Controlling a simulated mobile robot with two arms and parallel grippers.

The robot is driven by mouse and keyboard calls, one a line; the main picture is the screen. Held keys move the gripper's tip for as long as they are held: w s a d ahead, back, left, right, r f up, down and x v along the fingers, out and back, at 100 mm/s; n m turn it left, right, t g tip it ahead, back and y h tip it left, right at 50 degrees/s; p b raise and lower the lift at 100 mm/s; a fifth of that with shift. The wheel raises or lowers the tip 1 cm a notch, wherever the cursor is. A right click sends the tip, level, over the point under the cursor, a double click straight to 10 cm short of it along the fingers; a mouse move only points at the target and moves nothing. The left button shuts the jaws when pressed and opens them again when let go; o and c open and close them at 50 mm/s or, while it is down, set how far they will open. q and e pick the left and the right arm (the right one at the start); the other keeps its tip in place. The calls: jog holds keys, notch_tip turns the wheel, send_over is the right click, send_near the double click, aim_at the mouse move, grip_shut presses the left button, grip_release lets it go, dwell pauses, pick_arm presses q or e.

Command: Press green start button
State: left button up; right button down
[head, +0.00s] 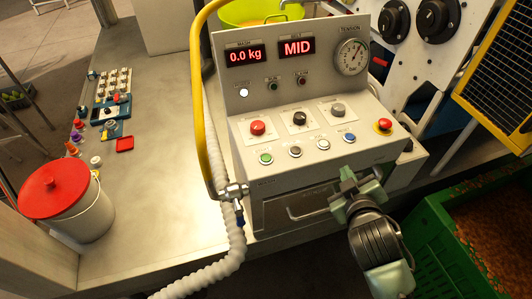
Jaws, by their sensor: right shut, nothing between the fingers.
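A grey control box (310,159) stands on the counter in the head view. The green button (266,158) is on its sloped front, at the left end of the lower row. It is uncovered and nothing touches it. My right gripper (352,180) is shut and empty, near the box's front right edge, below and to the right of the button row. It is apart from the green button. My left gripper is not in view.
A red knob (257,128), a red stop button (383,125) and a blue button (349,137) sit on the same panel. A hose (222,180) runs along the box's left side. A green crate (445,240) stands at right; a red-lidded bucket (72,205) at left.

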jog(key=w+a+r+n+t+y, duration=0.2)
jog(key=a+r+n+t, duration=0.1)
jog(key=r, duration=0.5)
jog(key=w+a+r+n+t+y, duration=0.1)
jog(key=a+r+n+t+y, duration=0.15)
jog(key=r, duration=0.45)
jog(key=w+a+r+n+t+y, duration=0.1)
jog(key=w+a+r+n+t, duration=0.2)
jog(key=r, duration=0.5)
jog(key=s+a+r+n+g+y, duration=0.2)
jog(key=s+a+r+n+y, duration=0.2)
jog(key=a+r+n+y, duration=0.6)
jog(key=s+a+f+n+g+y, duration=0.2)
jog(key=s+a+n+g+y, duration=0.15)
jog(key=n+g, duration=0.45)
jog(key=s+a+f+n+g+y, duration=0.15)
jog(key=a+n+g+y, duration=0.3)
jog(key=n, duration=0.75)
notch_tip(320, 180, down, 9)
jog(key=a+n+g+h, duration=0.1)
jog(key=n+g+h, duration=0.4)
jog(key=n+h, duration=0.3)
jog(key=w+d+f+n+t+h, duration=0.2)
jog(key=w+d+f+n+h, duration=0.1)
jog(key=w+d+f+h, duration=0.3)
jog(key=w+d+f, duration=0.1)
jog(key=w+d, duration=0.1)
jog(key=d, duration=0.1)
jog(key=shift+n+t, duration=0.35)
jog(key=shift+t, duration=0.05)
